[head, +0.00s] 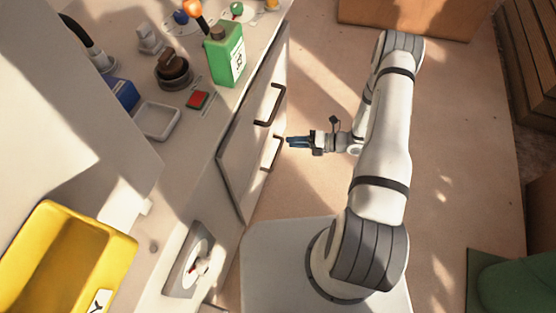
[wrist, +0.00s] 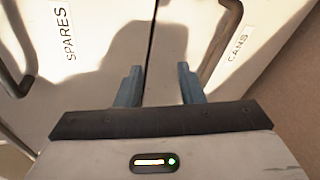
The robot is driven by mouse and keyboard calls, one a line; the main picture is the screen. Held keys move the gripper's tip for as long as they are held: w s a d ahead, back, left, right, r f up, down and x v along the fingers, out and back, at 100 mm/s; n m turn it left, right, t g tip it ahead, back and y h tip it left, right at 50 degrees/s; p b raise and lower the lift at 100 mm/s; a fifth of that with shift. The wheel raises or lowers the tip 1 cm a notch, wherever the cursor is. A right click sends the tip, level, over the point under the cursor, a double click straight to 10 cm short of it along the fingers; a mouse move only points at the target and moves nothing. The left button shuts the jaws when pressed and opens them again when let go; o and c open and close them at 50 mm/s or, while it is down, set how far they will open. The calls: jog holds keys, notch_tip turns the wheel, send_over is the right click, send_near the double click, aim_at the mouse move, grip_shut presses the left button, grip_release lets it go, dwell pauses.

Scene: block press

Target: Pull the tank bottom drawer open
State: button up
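The pale cabinet front under the counter has two dark bar handles in the head view, an upper handle (head: 276,104) and a lower handle (head: 278,155). My gripper (head: 289,142) is just right of the lower handle in that picture; contact cannot be told. In the wrist view my gripper (wrist: 159,72) has its two blue fingers apart, with nothing between them. Ahead are a panel labelled SPARES (wrist: 66,35) and one labelled CANS (wrist: 238,48), with a dark seam between. A handle (wrist: 18,55) shows left, another (wrist: 222,45) right. No tank label is readable.
The floor (head: 310,185) beside the cabinet is clear. A wooden box (head: 420,18) stands at the top.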

aim_at(277, 153)
notch_tip(277, 153, down, 9)
jog(key=s+m+t+b, duration=0.1)
jog(key=m+t+b, duration=0.1)
jog(key=m, duration=0.2)
jog(key=b+x, duration=0.1)
jog(key=x, duration=0.6)
jog(key=shift+w+f, duration=0.1)
jog(key=shift+w, duration=0.1)
grip_shut()
